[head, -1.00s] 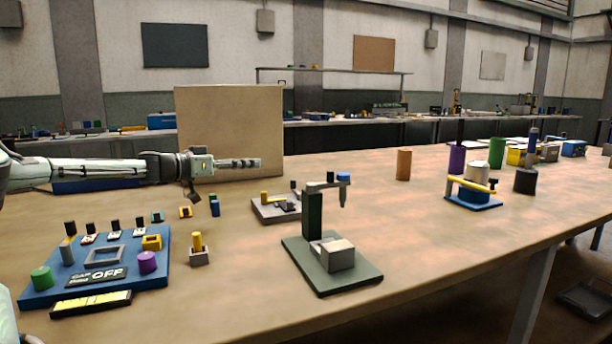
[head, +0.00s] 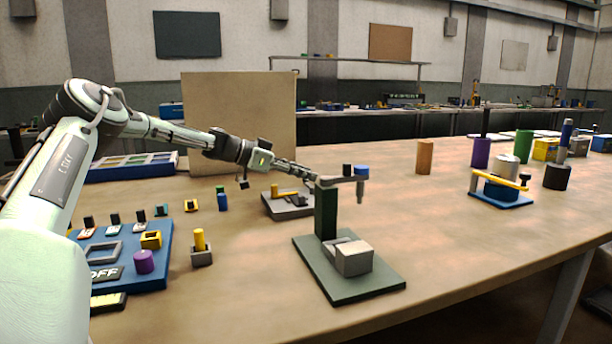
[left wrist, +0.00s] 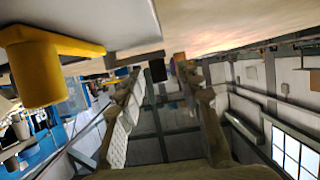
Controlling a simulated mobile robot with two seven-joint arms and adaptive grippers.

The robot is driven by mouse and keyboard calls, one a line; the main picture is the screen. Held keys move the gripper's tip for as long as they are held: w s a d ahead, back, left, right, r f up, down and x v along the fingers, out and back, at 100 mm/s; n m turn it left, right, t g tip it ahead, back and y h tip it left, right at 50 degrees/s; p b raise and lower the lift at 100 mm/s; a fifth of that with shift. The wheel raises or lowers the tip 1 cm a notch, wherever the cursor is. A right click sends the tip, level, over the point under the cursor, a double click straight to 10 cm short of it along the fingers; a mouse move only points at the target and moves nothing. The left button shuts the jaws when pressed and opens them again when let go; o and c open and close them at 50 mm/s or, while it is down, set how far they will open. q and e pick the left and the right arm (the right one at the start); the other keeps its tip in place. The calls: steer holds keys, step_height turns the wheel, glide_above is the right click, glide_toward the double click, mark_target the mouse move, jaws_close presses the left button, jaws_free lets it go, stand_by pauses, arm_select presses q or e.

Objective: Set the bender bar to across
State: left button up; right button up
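A small bender with a grey base (head: 284,209) stands on the table left of centre. Its yellow bar (head: 286,194) lies over the base, with a raised yellow knob at its left end. In the left wrist view the yellow bar (left wrist: 70,43) and its thick round knob (left wrist: 37,75) show large at the upper left, outside the fingers. My left gripper (head: 307,172) is above and behind the bender, near the green press's arm. In the left wrist view its fingers (left wrist: 160,85) are apart with nothing held between them. My right gripper is out of view.
A green press (head: 327,212) stands just in front and right of the bender. A blue panel (head: 150,275) with switches and a yellow peg in a grey block (head: 201,255) are at left. A tan board (head: 235,110) stands behind.

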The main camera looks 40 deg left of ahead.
arm_select(q)
steer(key=shift+w+d+f, duration=0.15)
steer(key=shift+w+f, duration=0.05)
steer(key=shift+w, duration=0.15)
steer(key=shift+c, duration=0.4)
jaws_close()
steer(key=shift+r, duration=0.1)
